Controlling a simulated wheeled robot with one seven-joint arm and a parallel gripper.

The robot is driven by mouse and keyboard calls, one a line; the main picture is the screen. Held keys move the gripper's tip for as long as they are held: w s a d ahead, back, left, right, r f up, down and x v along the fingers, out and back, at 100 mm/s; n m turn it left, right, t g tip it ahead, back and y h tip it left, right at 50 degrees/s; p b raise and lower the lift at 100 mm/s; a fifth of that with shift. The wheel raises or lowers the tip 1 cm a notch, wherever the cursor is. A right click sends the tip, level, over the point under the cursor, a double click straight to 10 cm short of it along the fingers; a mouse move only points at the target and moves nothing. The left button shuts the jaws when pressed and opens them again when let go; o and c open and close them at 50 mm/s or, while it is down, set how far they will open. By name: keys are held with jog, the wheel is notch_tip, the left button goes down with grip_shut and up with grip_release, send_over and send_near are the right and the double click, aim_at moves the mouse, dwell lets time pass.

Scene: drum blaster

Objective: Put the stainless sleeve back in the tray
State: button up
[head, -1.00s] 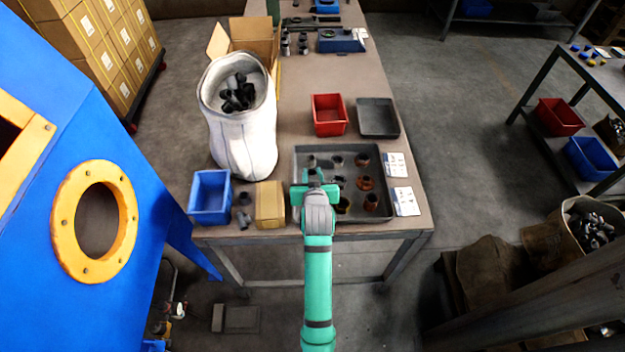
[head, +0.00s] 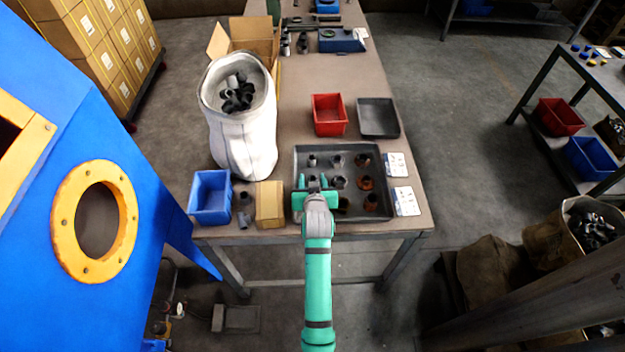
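The dark grey tray (head: 385,149) lies at the near end of the table and holds several short sleeves in rows, some grey, some rusty brown. My gripper (head: 313,182) is over the tray's left part, its two green fingers spread apart. A small dark grey sleeve (head: 313,185) shows between the fingers, seemingly in the tray and with a gap to each finger. It looks upright; its lower part is hidden by my gripper. I cannot tell from its finish whether it is the stainless one. Grey sleeves (head: 312,161) and (head: 338,161) stand in the back row.
A cardboard box (head: 269,204) and a blue bin (head: 210,197) stand left of the tray. A white sack (head: 243,140) of dark fittings is behind them. A red bin (head: 329,115) and an empty black tray (head: 378,117) stand behind the tray. White cards (head: 405,201) lie at right.

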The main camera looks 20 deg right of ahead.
jog(key=shift+r, duration=0.1)
jog(key=shift+s+r, duration=0.15)
jog(key=v, duration=1.1)
jog(key=shift+s+a+r, duration=0.15)
jog(key=shift+s, duration=0.15)
